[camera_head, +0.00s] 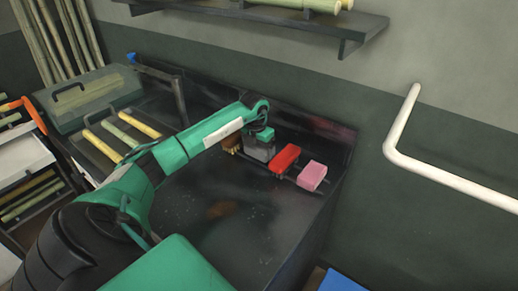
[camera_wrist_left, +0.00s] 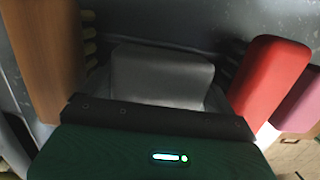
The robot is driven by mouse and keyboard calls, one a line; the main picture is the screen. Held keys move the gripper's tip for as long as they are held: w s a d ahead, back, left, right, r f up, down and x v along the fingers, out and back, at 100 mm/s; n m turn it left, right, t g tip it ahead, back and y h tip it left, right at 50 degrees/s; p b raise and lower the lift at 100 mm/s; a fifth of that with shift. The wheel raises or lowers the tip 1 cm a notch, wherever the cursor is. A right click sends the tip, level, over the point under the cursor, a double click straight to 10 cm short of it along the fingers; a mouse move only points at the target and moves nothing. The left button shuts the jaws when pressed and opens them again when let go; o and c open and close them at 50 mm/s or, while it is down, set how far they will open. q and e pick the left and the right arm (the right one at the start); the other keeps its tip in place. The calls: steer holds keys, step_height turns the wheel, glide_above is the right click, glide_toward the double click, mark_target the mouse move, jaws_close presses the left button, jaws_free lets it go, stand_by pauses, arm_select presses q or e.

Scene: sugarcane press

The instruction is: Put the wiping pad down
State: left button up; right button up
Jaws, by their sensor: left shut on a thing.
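The wiping pad looks like a grey block (camera_head: 260,152) at the back of the dark worktop, between a brown brush and a red block. My left gripper (camera_head: 262,141) reaches over from the left and is shut on it. In the left wrist view the grey pad (camera_wrist_left: 160,75) lies straight ahead of the gripper, its lower part hidden by the gripper body. I cannot tell whether the pad touches the surface beneath. My right gripper is not in view.
The brown brush (camera_head: 232,144) stands close on the left; the red block (camera_head: 285,158) and pink block (camera_head: 312,176) stand on the right. Several canes (camera_head: 138,127) lie to the left. A white pipe (camera_head: 400,135) runs along the wall. The worktop's front (camera_head: 240,235) is mostly clear.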

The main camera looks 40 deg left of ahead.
mark_target(256, 148)
arm_select(q)
steer(key=shift+f, duration=0.2)
steer(key=o, duration=1)
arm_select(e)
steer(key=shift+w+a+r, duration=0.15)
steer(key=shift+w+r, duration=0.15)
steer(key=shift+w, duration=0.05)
arm_select(q)
steer(key=shift+r, duration=0.1)
steer(key=shift+r, duration=1.05)
steer(key=r, duration=0.3)
steer(key=s+r, duration=0.1)
steer(key=r, duration=0.6)
steer(key=shift+s+d+r+b, duration=0.1)
steer(key=shift+s+r+b, duration=0.2)
steer(key=shift+r+b, duration=0.1)
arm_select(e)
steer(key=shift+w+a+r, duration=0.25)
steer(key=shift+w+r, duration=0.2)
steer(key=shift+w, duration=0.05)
